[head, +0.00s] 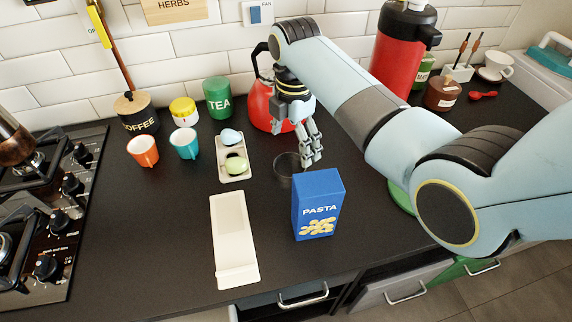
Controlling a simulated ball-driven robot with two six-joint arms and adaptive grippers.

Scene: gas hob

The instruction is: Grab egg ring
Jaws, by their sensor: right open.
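The egg ring looks to be the dark, thin-walled round ring (285,169) on the black counter, behind the blue pasta box and right of the egg tray. My right gripper (312,158) points down at the ring's right side, its fingers open. The fingers overlap the ring's right edge in the head view, and I cannot tell whether they touch it. Part of the ring's right side is hidden by the fingers and the box. My left gripper is not in view.
A pasta box (317,206) stands close in front of the ring. A tray (235,178) with two eggs is left of it, and a red kettle (261,108) is behind. A white spoon rest (234,240) lies at the front. Counter left of it is clear.

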